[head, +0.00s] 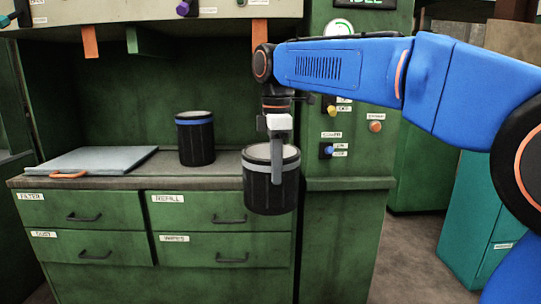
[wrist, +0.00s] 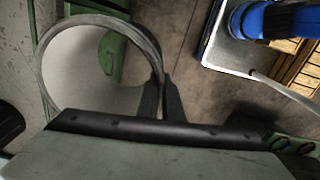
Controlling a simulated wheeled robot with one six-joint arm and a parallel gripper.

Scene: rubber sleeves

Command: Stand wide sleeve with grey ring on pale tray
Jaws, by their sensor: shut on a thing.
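The wide black sleeve with the grey ring (head: 270,194) hangs upright from my gripper (head: 277,165), in front of the counter's right end in the head view. My gripper is shut on its wall near the rim; one finger shows across its near side. In the wrist view the sleeve (wrist: 50,60) shows as a large open hoop at the upper left, with my fingers (wrist: 165,103) at its right wall. A flat pale grey slab (head: 92,158), which looks like the pale tray, lies on the counter at left, with nothing on it.
A black sleeve with a blue ring (head: 195,142) stands upright on the counter (head: 170,176), between the slab and the held sleeve. An orange handle (head: 67,175) lies at the slab's front edge. Green drawers (head: 218,210) are below; a panel with knobs (head: 329,150) stands at right.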

